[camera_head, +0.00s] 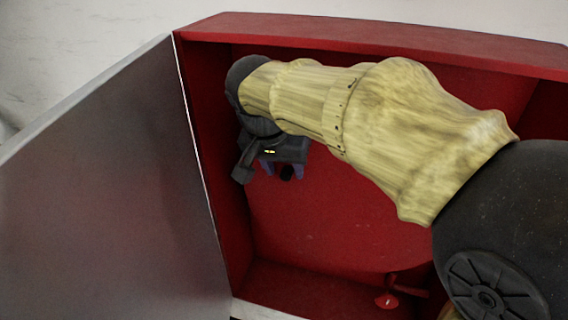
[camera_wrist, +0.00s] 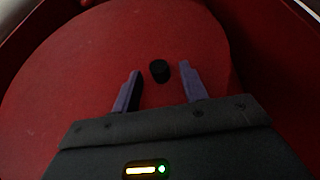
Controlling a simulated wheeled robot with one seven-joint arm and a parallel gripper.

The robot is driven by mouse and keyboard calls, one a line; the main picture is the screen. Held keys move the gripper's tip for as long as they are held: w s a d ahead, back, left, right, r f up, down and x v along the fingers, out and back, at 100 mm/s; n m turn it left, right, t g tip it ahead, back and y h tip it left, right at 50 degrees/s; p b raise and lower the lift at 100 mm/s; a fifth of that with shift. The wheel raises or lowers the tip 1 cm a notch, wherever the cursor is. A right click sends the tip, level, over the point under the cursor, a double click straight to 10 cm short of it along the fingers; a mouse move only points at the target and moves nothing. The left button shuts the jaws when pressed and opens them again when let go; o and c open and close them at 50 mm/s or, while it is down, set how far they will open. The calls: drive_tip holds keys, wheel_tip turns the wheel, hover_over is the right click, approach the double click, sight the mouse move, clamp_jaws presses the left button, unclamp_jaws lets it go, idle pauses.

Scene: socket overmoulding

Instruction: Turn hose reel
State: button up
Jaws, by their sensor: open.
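The hose reel (camera_head: 330,225) is a large red disc inside a red cabinet. It also fills most of the wrist view (camera_wrist: 60,95). A small black knob (camera_wrist: 159,70) stands out from the disc. My gripper (camera_head: 282,172) is at the upper left part of the reel, in front of the disc. In the wrist view its two purple fingers (camera_wrist: 160,82) are apart, one on each side of the knob, with gaps visible. I cannot tell whether the fingertips reach the knob's depth. My arm hides the upper right of the reel.
The red cabinet (camera_head: 350,30) surrounds the reel with raised walls. Its grey door (camera_head: 110,190) stands open at the left. A small red valve or nozzle (camera_head: 388,299) sits at the cabinet's lower right. The lower middle in front of the disc is clear.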

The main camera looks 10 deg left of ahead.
drive_tip(key=shift+w+d+f, duration=0.1)
drive_tip(key=shift+w+f, duration=0.05)
drive_tip(key=shift+f, duration=0.2)
drive_tip(key=shift+w, duration=0.15)
clamp_jaws()
drive_tip(key=shift+f, duration=0.1)
